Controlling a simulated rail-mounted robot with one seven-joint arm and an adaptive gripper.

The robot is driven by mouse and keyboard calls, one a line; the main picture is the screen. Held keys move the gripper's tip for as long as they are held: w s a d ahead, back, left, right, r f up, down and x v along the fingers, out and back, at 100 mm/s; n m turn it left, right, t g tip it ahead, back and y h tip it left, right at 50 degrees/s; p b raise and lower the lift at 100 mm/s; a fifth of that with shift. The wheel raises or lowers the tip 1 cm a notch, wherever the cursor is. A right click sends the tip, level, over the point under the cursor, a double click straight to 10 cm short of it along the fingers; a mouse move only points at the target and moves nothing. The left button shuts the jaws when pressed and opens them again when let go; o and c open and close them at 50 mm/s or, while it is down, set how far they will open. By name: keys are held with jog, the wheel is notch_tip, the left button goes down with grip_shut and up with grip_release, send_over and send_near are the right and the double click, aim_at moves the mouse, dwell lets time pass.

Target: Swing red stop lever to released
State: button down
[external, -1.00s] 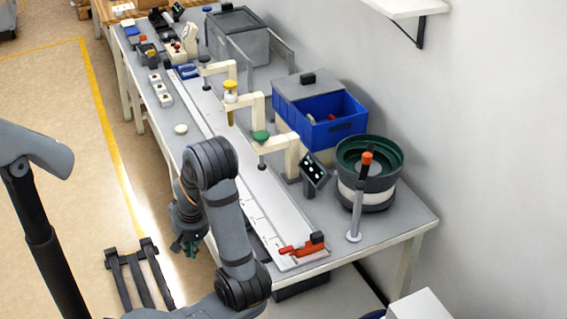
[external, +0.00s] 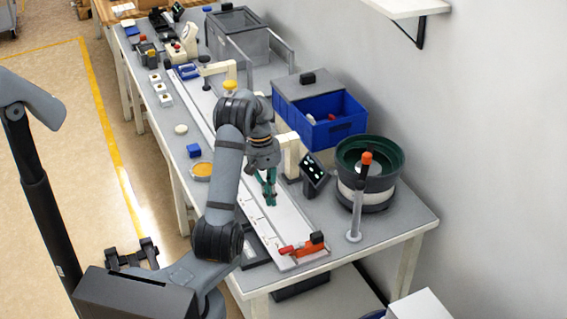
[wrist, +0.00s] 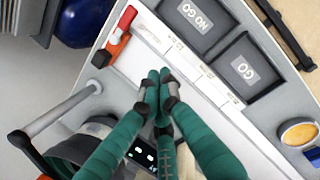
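The red stop lever (external: 286,250) sits at the near end of the long pale track (external: 290,222), beside an orange bracket (external: 312,247) with a black block. In the wrist view the red lever (wrist: 125,18) is at the upper left, joined to the orange bracket (wrist: 112,50). My gripper (external: 271,202) is above the track, farther along it than the lever and apart from it. In the wrist view the green fingertips of my gripper (wrist: 158,88) are close together with nothing seen between them.
A small dark screen (external: 315,175) is near my gripper. NO GO (wrist: 198,18) and GO (wrist: 243,70) trays lie along the track's other side.

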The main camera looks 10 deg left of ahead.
aim_at(292, 248)
jog(key=shift+s+r+n, duration=0.15)
jog(key=shift+s+n, duration=0.55)
jog(key=shift+s, duration=0.25)
jog(key=x, duration=0.9)
jog(key=shift+s+a+p, duration=0.1)
jog(key=shift+s+p, duration=0.15)
jog(key=shift+p, duration=0.05)
jog(key=s+d, duration=0.1)
jog(key=s+d+p, duration=0.1)
jog(key=s, duration=0.1)
jog(key=shift+d+f, duration=0.15)
jog(key=shift+f, duration=0.25)
jog(key=shift+s+f, duration=0.1)
jog(key=shift+d, duration=0.1)
